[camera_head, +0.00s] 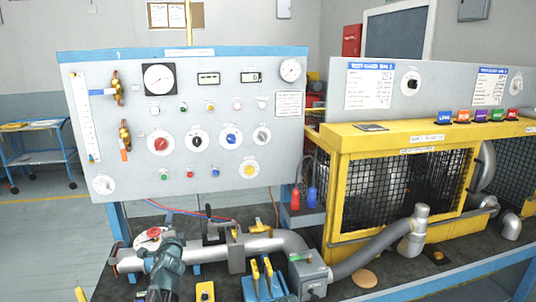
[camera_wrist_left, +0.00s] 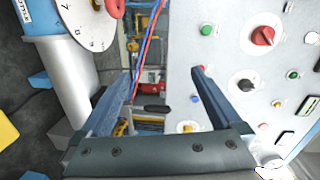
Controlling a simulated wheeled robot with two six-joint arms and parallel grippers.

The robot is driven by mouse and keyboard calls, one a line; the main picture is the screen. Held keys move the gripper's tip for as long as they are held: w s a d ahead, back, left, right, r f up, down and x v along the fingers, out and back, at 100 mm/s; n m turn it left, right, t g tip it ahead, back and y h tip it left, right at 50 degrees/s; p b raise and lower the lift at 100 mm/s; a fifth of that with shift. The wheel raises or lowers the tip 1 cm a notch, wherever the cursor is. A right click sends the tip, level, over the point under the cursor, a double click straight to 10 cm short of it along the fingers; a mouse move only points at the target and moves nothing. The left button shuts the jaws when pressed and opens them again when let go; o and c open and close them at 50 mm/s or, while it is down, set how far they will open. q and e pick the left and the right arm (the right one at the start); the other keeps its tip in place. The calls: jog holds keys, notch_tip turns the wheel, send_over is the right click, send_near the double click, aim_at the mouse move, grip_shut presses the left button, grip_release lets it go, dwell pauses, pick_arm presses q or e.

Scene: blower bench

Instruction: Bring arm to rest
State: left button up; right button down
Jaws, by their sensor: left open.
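My left gripper (camera_head: 172,245) is at the lower left of the head view, low over the bench, in front of the pipe (camera_head: 262,243) and just right of the round white dial with a red handle (camera_head: 152,236). In the left wrist view its two fingers (camera_wrist_left: 164,78) stand wide apart with nothing held between them. The white dial (camera_wrist_left: 88,22) shows there at the upper left. The grey control panel (camera_wrist_left: 215,45) with its knobs fills the right side, beyond the fingers. My right gripper is not in view.
The upright control panel (camera_head: 120,170) stands behind the bench. A grey box (camera_head: 308,272) and a blue holder with yellow-handled tools (camera_head: 262,285) stand right of my gripper. The yellow caged rig (camera_head: 335,200) is farther right. A blue cart (camera_head: 35,157) stands far left.

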pick_arm(q)
jog(key=s+d+f+n+g+h, duration=0.2)
jog(key=s+d+f+n+g, duration=0.55)
jog(key=s+d+f, duration=0.65)
jog(key=s+d+f+g, duration=0.1)
jog(key=s+d+g, duration=0.2)
jog(key=s, duration=0.3)
jog(key=s+d+f+n+g+h, duration=0.1)
jog(key=s+d+f+g, duration=0.1)
jog(key=s+d, duration=0.2)
jog(key=s+d+f+n+g, duration=0.1)
jog(key=s+d+g, duration=0.2)
jog(key=s, duration=0.7)
jog(key=shift+d+f+g, duration=0.35)
jog(key=shift+d, duration=0.35)
jog(key=shift+c, duration=0.3)
